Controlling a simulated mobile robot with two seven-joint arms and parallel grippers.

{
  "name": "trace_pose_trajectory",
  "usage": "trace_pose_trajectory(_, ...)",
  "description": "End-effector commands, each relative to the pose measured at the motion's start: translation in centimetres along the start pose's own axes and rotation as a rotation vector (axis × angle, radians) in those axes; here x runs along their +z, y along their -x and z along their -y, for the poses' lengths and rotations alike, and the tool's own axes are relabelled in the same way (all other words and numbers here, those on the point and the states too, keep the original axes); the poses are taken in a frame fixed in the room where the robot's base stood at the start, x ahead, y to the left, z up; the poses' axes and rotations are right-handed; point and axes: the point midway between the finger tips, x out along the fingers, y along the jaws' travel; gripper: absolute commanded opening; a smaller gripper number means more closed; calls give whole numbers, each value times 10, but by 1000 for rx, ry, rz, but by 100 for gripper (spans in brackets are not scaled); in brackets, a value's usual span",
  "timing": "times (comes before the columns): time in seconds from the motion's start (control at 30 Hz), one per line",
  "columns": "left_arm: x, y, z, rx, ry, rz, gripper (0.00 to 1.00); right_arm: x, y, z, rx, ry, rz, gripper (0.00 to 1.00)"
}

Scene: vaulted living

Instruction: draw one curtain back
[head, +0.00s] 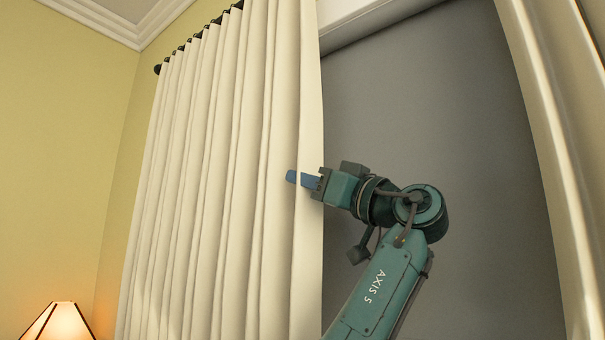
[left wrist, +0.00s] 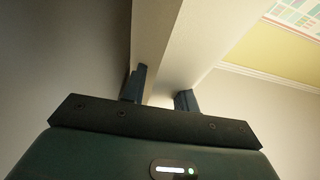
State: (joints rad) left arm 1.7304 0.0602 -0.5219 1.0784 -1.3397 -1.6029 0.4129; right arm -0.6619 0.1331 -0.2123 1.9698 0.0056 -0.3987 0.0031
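A cream pleated curtain (head: 215,185) hangs from a dark rod (head: 197,33) at the left of a grey window area (head: 440,120). My left gripper (head: 304,179) is at the curtain's right edge, about halfway up the visible part. One blue finger shows against the cloth in the head view; the other is hidden. My right gripper is not in view.
A second pale curtain (head: 550,120) hangs at the far right. A lit lamp (head: 58,322) stands at the lower left, below the yellow wall (head: 75,150). The grey area between the curtains is clear apart from my left arm.

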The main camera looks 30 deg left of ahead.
Motion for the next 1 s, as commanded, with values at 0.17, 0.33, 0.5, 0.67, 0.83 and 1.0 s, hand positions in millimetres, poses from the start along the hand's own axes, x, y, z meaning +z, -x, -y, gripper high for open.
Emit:
trace_pose_trajectory(0.17, 0, -14, 0, 1, 1, 0, 29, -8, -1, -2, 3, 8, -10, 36)
trace_pose_trajectory(0.33, 0, -15, 0, 1, 1, 0, 29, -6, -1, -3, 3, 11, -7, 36)
trace_pose_trajectory(0.5, 0, -15, 0, 1, 1, 0, 26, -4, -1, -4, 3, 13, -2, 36)
trace_pose_trajectory(0.67, 0, -15, 0, 1, 1, 0, 13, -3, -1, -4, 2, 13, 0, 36)
trace_pose_trajectory(0.83, 0, -15, 0, 1, 1, 0, 0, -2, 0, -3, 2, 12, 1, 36)
trace_pose_trajectory(1.0, 0, -15, 0, 1, 1, 0, 0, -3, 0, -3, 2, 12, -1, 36)
